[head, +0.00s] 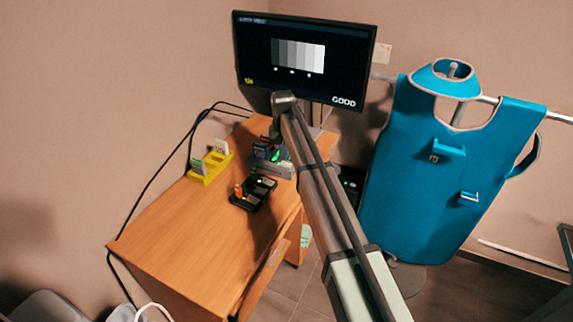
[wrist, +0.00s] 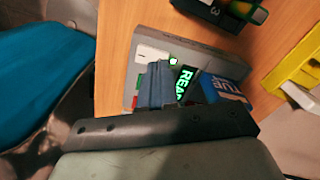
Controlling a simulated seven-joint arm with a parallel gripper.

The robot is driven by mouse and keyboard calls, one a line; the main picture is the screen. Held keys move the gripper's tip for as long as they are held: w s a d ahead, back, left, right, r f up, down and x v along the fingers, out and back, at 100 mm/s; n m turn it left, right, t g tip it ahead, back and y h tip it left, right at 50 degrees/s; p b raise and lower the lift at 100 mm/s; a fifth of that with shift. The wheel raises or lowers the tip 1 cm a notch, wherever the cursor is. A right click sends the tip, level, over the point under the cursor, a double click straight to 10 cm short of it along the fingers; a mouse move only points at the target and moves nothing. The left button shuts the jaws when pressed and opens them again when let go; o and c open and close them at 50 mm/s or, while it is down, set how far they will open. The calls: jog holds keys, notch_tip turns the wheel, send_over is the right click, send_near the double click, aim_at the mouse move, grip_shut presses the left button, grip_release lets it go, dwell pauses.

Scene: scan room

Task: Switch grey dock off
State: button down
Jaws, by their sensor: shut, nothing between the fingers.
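The grey dock (head: 272,168) stands on the wooden desk, partly hidden behind my arm in the head view. In the wrist view the dock (wrist: 208,48) shows a white part (wrist: 152,53), a small lit green spot (wrist: 173,61), a green-on-black display (wrist: 185,80) whose visible letters begin "REA", and a blue card-like piece (wrist: 225,92). Red and green bits show at its left edge. My gripper (wrist: 158,68) is shut and empty, its blue-grey fingers over the dock, close to the white part and green spot. Whether they touch is unclear. The fingers hide part of the dock.
A black tray (head: 244,203) with an orange item sits in front of the dock. A yellow holder (head: 207,176) with cards stands to its left. A monitor (head: 250,70) reading "GOOD" is behind. A blue apron (head: 415,180) hangs at right. The desk's front left (head: 170,240) is clear.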

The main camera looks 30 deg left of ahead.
jog(key=shift+f, duration=0.95)
dwell(0.8)
jog(key=shift+r, duration=3.5)
